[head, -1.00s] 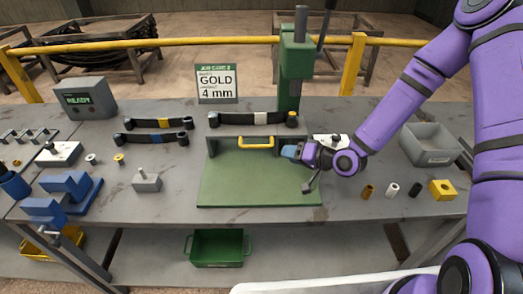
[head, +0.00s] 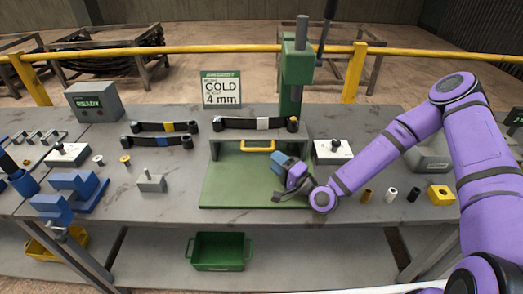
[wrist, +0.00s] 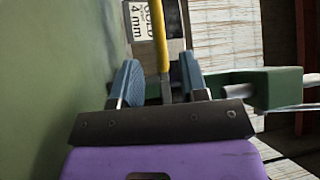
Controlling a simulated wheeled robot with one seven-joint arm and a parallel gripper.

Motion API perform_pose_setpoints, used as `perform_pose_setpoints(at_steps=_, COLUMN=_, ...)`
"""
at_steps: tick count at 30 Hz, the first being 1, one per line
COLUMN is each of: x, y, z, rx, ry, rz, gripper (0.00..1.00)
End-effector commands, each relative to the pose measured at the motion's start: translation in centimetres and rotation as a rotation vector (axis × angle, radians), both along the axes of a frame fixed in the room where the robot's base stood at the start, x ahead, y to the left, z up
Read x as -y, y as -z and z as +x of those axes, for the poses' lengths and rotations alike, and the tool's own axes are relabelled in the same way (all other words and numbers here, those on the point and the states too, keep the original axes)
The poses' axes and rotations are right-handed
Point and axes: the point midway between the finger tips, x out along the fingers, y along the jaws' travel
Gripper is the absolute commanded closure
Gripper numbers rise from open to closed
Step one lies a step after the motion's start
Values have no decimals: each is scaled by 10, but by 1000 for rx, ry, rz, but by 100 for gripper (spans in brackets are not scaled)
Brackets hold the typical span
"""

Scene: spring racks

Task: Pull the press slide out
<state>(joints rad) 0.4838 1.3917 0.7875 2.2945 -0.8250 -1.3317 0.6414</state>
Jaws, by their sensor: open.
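The press stands at the back of the bench, with a green column (head: 294,75) and a flat green bed (head: 240,180) in front. A yellow handle (head: 258,146) sits on the low green slide front at the back of the bed. My gripper (head: 280,160) is open, just right of the handle and a little nearer the front. In the wrist view the yellow handle (wrist: 162,45) lines up between the two blue fingertips of my gripper (wrist: 160,80), with a gap on both sides. I cannot tell whether it is within the jaws in depth.
A sign (head: 221,88) reads GOLD 4 mm. Belt-like links (head: 257,124) lie behind the bed. A white block with a black knob (head: 333,150) stands right of my gripper. Blue fixtures (head: 75,192) stand left.

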Motion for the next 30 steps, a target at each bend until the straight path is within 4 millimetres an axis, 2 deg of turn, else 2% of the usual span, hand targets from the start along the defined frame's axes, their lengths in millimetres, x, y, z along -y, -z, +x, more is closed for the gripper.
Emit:
perform_pose_setpoints(at_steps=6, x=-27, y=-5, z=28, rx=2, ry=-1, rz=-1, gripper=60)
perform_pose_setpoints(at_steps=12, x=-43, y=-8, z=46, rx=1, ry=-1, rz=-2, gripper=60)
perform_pose_setpoints(at_steps=25, x=-49, y=-10, z=52, rx=0, ry=0, rz=-1, gripper=60)
perform_pose_setpoints(at_steps=26, x=-49, y=-9, z=52, rx=0, ry=0, rz=-1, gripper=64)
perform_pose_setpoints(at_steps=30, x=-49, y=-9, z=52, rx=0, ry=0, rz=-1, gripper=97)
